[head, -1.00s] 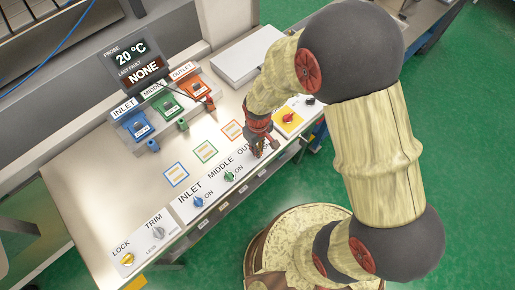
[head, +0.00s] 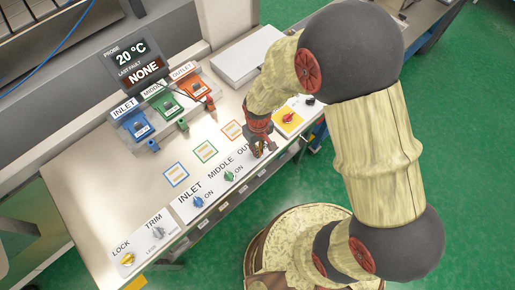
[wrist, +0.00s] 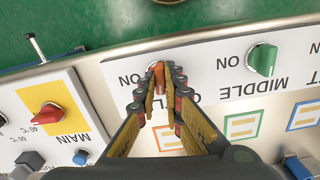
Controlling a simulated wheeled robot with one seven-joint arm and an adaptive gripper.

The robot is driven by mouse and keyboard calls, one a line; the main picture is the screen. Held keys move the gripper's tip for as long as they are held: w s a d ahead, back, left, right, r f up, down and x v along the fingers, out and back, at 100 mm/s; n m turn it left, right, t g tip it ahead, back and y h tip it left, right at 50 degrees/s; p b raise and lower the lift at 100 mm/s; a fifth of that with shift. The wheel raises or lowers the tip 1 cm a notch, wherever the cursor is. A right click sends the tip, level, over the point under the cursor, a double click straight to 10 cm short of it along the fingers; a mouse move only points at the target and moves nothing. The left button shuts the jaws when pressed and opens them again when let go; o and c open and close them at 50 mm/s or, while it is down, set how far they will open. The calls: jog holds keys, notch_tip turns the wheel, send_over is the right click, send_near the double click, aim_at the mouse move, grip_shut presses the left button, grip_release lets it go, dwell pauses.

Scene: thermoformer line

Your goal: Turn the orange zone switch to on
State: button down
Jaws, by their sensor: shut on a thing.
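The orange zone switch (wrist: 158,77) shows in the wrist view as a small knob on the white OUTLET label plate, beside its ON mark (wrist: 130,80). My gripper (wrist: 162,83) is shut on it, with one fingertip on each side. The knob's far end shows between the tips; its exact pointing direction is partly hidden by the fingers. In the head view my gripper (head: 262,150) reaches down to the right end of the switch row and hides the orange switch.
The green MIDDLE switch (wrist: 262,61) stands beside it, and the blue INLET switch (head: 198,202) is farther along. The red MAIN switch (wrist: 48,117) sits on a yellow plate on the other side. Colored clamps (head: 166,106) stand behind the row.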

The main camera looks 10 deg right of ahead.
jog(key=shift+m, duration=0.6)
jog(key=m, duration=0.2)
jog(key=shift+m, duration=0.3)
jog(key=shift+m, duration=1.5)
